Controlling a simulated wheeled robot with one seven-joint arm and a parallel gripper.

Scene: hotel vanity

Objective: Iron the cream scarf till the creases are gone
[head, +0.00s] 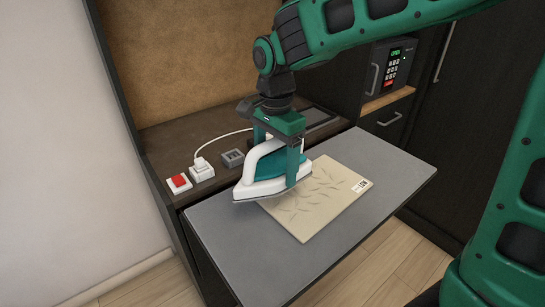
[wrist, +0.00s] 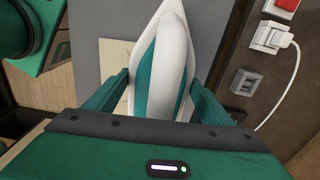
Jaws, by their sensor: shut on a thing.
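The cream scarf (head: 318,203) lies flat on a grey board (head: 385,175), with several crease marks and a small white tag at its right end. My gripper (head: 279,163) is shut on a white and teal iron (head: 262,185), at the scarf's left end. The iron also shows between the fingers in the wrist view (wrist: 165,80). It looks tilted, and I cannot tell whether its soleplate touches the scarf. Part of the scarf is hidden behind the iron and gripper; a pale strip of it shows in the wrist view (wrist: 117,57).
A white cord runs from a plug in a white socket (head: 202,170) at the back left. A red switch (head: 179,183) and a grey fitting (head: 232,158) sit beside it on the dark counter. A safe (head: 388,68) stands at the back right. The board's right part is clear.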

